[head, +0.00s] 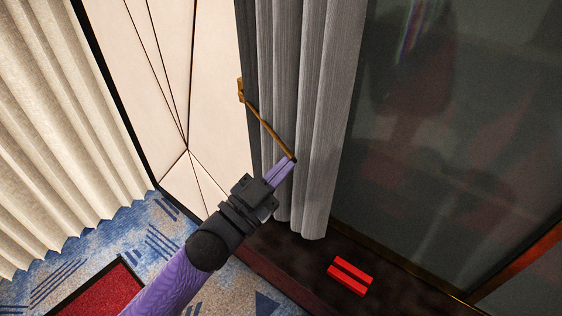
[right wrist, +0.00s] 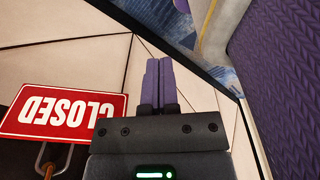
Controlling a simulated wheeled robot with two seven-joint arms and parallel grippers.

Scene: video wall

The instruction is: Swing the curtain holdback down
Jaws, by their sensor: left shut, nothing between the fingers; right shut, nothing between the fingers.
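The curtain holdback (head: 266,125) is a thin brass bar in the head view. It slants from a bracket at the upper left down to the right, across the front of the grey curtain (head: 325,110). My left gripper (head: 291,162) is shut with its purple fingers at the bar's lower right end. They look close to or touching it; I cannot tell which. Nothing shows between the fingers. My right gripper (right wrist: 159,62) shows in the right wrist view, shut and empty, in front of pale panels. The right gripper is outside the head view.
A dark glossy screen (head: 455,140) stands right of the curtain. Two red bars (head: 350,275) lie on the dark ledge below. A cream curtain (head: 55,130) hangs at the left. In the right wrist view, a red CLOSED sign (right wrist: 65,109) is left of the right gripper.

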